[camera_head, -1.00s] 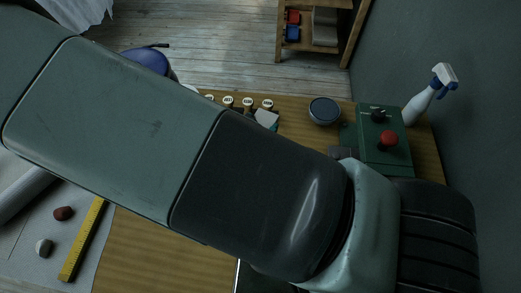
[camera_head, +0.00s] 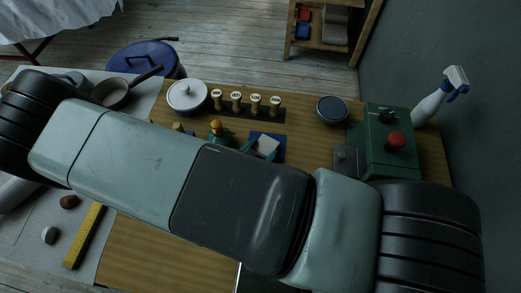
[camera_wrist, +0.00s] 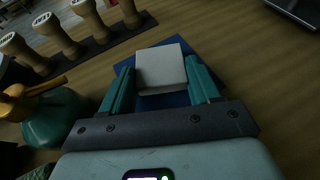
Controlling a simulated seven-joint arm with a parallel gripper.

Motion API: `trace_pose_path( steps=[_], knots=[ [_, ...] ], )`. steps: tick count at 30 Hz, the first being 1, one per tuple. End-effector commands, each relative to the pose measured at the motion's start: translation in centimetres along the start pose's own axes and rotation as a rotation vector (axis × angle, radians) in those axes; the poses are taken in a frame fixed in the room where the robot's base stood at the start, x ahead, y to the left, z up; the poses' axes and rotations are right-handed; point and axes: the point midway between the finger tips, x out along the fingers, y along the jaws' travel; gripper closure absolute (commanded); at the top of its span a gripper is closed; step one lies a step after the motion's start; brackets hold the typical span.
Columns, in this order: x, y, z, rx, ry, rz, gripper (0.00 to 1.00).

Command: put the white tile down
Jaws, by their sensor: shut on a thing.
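The white tile (camera_wrist: 161,68) is a small pale square block between the two teal fingers of my gripper (camera_wrist: 158,63) in the wrist view. The gripper is shut on it. A blue square pad (camera_wrist: 178,99) lies beneath the tile, its edges showing around it. In the head view, the tile (camera_head: 267,146) shows over the blue pad (camera_head: 279,153), just beyond my arm. I cannot tell whether the tile touches the pad or is slightly above it. My arm hides most of the gripper in the head view.
A row of several stamps (camera_head: 236,98) stands on a dark strip behind the pad.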

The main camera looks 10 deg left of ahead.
Motion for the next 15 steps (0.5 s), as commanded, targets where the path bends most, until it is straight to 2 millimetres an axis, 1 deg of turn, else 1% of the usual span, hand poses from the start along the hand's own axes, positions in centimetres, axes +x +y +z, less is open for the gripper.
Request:
trace_pose_path(
  steps=[9,10,14,15],
  knots=[
    [0.12,0.03,-0.25,0.0,0.0,0.0,0.72],
    [0.11,0.04,-0.26,0.001,0.0,0.0,0.36],
    [0.1,0.03,-0.23,0.001,0.0,0.0,0.16],
    [0.1,0.03,-0.22,0.0,0.0,0.0,0.13]
  ],
)
